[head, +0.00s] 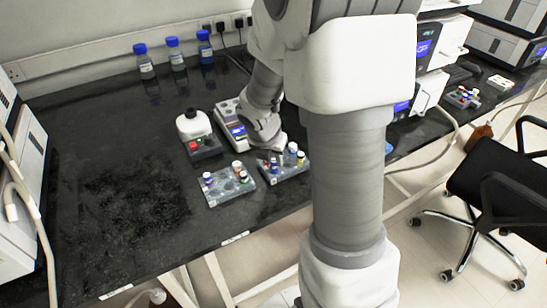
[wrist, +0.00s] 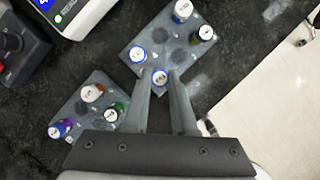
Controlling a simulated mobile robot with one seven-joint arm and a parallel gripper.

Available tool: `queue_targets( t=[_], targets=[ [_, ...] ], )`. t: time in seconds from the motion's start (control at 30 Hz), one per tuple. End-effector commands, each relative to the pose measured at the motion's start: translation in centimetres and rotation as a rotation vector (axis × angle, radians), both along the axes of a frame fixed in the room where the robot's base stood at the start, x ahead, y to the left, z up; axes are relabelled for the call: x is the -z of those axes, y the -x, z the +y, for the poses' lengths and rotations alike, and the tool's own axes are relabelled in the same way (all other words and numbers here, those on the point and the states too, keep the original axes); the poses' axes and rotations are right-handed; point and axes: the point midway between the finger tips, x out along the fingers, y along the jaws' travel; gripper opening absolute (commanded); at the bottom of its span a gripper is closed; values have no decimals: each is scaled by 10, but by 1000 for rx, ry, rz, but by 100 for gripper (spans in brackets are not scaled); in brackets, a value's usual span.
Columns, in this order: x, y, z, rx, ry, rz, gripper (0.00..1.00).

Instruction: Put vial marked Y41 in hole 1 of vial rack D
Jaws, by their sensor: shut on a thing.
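My gripper (wrist: 164,84) is shut on a blue-capped vial (wrist: 160,77) with a white top, at the near corner of the upper rack in the wrist view. I cannot tell whether this vial is still seated in a hole. A second rack (wrist: 78,108) holds a brown-and-white vial (wrist: 92,93), a green vial (wrist: 112,113) and purple-and-blue vials (wrist: 61,128). Cap markings, rack letters and hole numbers are too small to read.
In the head view, the two racks sit side by side near the bench's front edge. A device with a red button (head: 206,147) and a white instrument (head: 229,118) stand behind them. Blue-capped bottles (head: 174,53) line the back wall. The bench at left (head: 120,190) is clear.

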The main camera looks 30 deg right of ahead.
Motion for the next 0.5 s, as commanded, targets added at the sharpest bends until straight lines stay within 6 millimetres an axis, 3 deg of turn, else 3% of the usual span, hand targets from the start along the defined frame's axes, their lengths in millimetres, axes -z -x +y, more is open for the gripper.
queue_targets(
  t=[0.5],
  targets=[
    [12,0,0,-1,0,0,0]
  ],
)
